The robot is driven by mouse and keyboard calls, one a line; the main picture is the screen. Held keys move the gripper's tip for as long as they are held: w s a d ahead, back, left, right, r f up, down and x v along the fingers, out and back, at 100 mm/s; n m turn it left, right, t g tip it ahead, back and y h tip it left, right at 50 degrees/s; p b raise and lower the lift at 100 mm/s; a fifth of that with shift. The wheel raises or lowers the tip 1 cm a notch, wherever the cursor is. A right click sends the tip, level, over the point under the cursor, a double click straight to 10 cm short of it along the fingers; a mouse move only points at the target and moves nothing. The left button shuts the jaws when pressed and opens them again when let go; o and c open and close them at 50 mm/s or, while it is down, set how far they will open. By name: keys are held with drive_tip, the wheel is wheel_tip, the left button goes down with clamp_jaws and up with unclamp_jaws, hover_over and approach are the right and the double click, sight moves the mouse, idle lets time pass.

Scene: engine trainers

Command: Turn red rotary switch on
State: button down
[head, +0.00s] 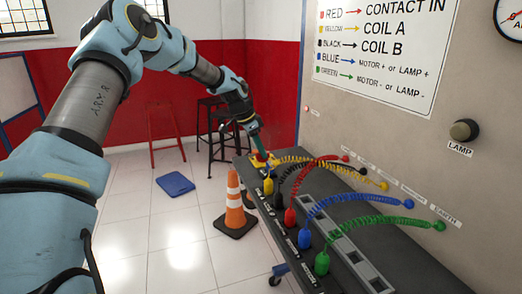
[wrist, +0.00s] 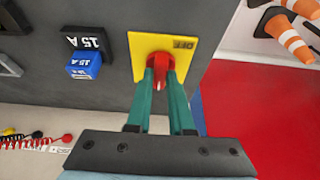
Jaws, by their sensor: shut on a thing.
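The red rotary switch (wrist: 160,74) sits on a yellow plate (wrist: 145,43) marked "OFF" in the wrist view. My gripper (wrist: 160,72) has its two green fingers closed around the sides of the red knob. In the head view the yellow plate (head: 259,165) is at the far end of the dark bench, with my gripper (head: 260,152) reaching down onto it. The red knob is mostly hidden there by the fingers.
A blue block marked 15 A (wrist: 84,66) sits beside the plate. Coiled plug cables, including the red plug (head: 290,217), run along the dark bench (head: 400,245).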

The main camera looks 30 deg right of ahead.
drive_tip(key=c, duration=0.8)
unclamp_jaws()
drive_tip(key=shift+r, duration=0.1)
drive_tip(key=b+v, duration=0.2)
drive_tip(key=v, duration=0.8)
drive_tip(key=shift+a+r+b, duration=0.2)
drive_tip(key=shift+r+b, duration=0.05)
drive_tip(key=shift+b, duration=0.1)
drive_tip(key=s+a+f+n+t+y, duration=0.1)
drive_tip(key=s+a+f+n, duration=0.15)
drive_tip(key=a, duration=0.45)
drive_tip(key=s+a+f+n+y, duration=0.1)
drive_tip(key=a+n, duration=0.2)
drive_tip(key=a, duration=0.5)
drive_tip(key=s+a+f+n+t+y, duration=0.1)
drive_tip(key=s+a+f+n, duration=0.15)
drive_tip(key=a, duration=0.45)
drive_tip(key=s+a+f+n, duration=0.1)
drive_tip(key=s+a+n, duration=0.4)
drive_tip(key=s+a, duration=0.2)
drive_tip(key=s+a+f+n+y, duration=0.1)
drive_tip(key=s+a+n, duration=0.4)
drive_tip(key=a, duration=0.6)
drive_tip(key=shift+s+a+f+n, duration=0.2)
drive_tip(key=shift+s+f+n, duration=0.1)
drive_tip(key=shift+s, duration=0.75)
